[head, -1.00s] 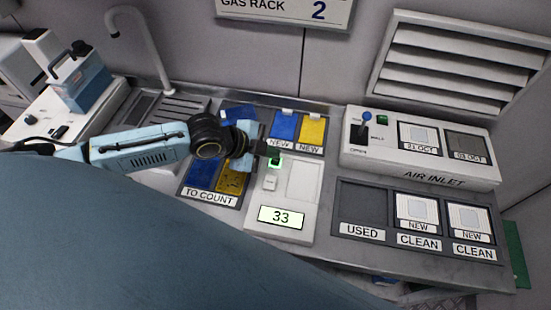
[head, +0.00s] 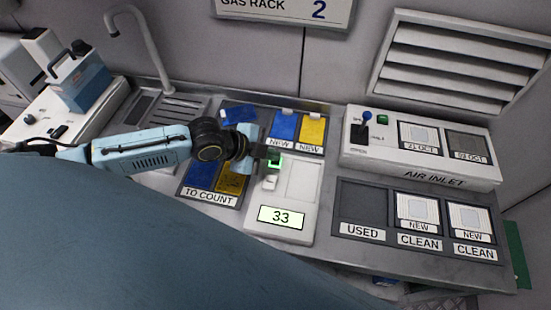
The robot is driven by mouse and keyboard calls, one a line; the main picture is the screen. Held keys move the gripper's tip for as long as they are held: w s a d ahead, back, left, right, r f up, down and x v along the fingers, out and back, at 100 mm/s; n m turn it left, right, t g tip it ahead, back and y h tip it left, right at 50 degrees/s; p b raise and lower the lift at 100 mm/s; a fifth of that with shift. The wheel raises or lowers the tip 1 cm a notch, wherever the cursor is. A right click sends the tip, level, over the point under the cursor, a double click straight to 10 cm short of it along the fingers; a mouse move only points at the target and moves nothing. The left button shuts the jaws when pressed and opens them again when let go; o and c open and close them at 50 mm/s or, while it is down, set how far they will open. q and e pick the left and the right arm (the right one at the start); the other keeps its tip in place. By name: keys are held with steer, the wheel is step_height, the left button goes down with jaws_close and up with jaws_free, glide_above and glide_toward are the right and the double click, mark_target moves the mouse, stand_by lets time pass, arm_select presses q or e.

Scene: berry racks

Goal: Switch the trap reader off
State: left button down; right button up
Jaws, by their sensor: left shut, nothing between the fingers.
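The trap reader (head: 295,236) is a white slab in the middle of the bench. My right gripper is not in view.
Blue and yellow cards lie in the TO COUNT tray (head: 208,199) left of the reader and in the NEW slots (head: 297,149) behind it. The air inlet box (head: 425,176) with a blue-knobbed lever stands right, behind USED and CLEAN slots (head: 363,233). A sink is back left.

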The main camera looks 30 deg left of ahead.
arm_select(q)
steer(key=shift+f, duration=0.3)
steer(key=shift+r, duration=0.1)
stand_by(0.4)
steer(key=shift+r+p, duration=0.85)
steer(key=shift+p, duration=0.05)
step_height(320, 180, up, 5)
steer(key=p, duration=0.5)
